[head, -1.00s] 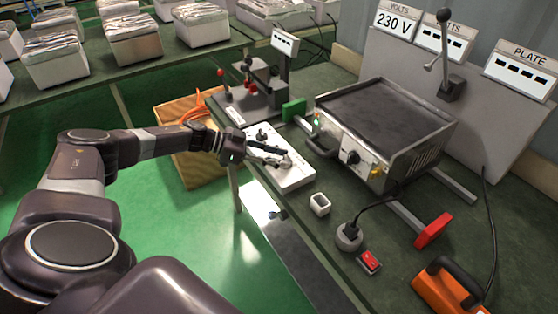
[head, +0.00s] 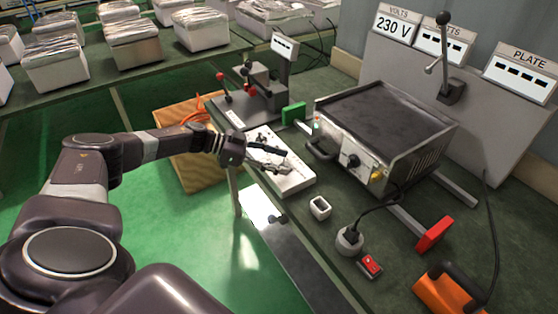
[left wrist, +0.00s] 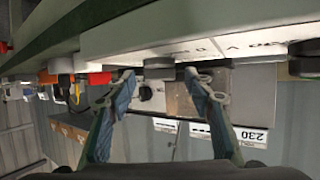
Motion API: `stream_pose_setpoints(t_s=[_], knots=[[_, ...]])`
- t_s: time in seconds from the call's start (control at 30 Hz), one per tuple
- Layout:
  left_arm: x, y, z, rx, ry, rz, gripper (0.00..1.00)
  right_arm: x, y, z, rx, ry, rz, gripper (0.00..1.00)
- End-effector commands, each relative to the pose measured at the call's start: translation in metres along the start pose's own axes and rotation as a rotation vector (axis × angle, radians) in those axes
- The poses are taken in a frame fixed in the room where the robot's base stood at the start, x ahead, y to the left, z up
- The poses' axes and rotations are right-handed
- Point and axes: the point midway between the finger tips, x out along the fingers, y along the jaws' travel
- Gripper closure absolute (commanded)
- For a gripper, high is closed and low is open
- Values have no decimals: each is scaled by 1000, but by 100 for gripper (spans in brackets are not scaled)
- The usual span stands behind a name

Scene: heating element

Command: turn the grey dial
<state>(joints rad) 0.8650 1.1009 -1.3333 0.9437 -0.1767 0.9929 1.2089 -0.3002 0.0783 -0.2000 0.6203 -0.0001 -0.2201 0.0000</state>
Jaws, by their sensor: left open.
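The grey dial (left wrist: 159,68) sits on the face of a white control box (head: 300,184), which lies on the green bench. In the left wrist view the dial is between the fingertips of my left gripper (left wrist: 158,78), closer to the left finger in the picture. My left gripper also shows over the box in the head view (head: 286,162). It is open, with nothing held. In the head view its fingers largely hide the grey dial, and I cannot tell if they touch it. A black dial (left wrist: 304,58) is to the right in the wrist view. My right gripper is not in view.
A hot plate unit (head: 385,125) with a front handle stands right of the box. A lever stand (head: 250,100) is behind the box.

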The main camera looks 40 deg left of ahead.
Motion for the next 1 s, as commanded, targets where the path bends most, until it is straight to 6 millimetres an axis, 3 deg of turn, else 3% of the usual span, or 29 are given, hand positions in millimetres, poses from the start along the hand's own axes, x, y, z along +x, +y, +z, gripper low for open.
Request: stream_pose_setpoints(t_s=[0.23, 0.7, 1.0], knots=[[-17, -1, 1, 0, -2, -3, 52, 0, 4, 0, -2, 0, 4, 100], [-107, -1, 1, -1, -1, -2, 52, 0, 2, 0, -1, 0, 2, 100], [-120, 0, 0, 0, 1, 1, 52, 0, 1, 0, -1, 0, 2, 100]])
